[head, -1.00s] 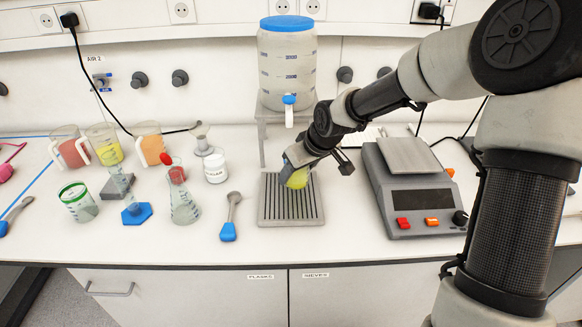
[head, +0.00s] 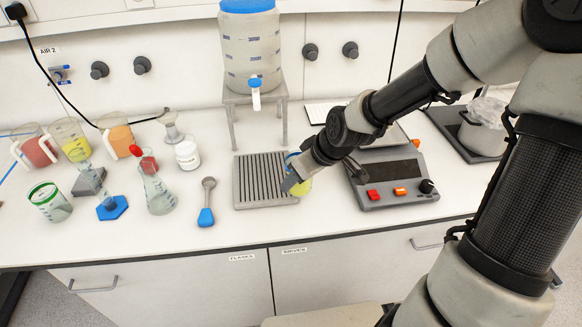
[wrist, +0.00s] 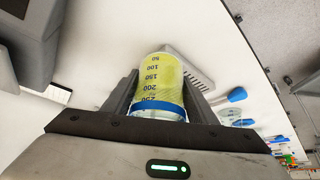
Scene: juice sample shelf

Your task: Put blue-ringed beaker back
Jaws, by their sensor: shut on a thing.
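The blue-ringed beaker (wrist: 158,85) shows in the wrist view between the two fingers of my gripper (wrist: 157,98). It holds yellow liquid, has printed volume marks, and its blue ring lies near the palm. In the head view my gripper (head: 297,180) is at the right edge of the grey drip tray, and only part of the beaker (head: 304,185) shows behind the fingers. My gripper is shut on the beaker. I cannot tell whether the beaker touches the counter.
A grey drip tray (head: 240,180) lies below the large blue-lidded water container (head: 250,50). A scale (head: 392,182) stands close on the right. The counter's front strip is clear.

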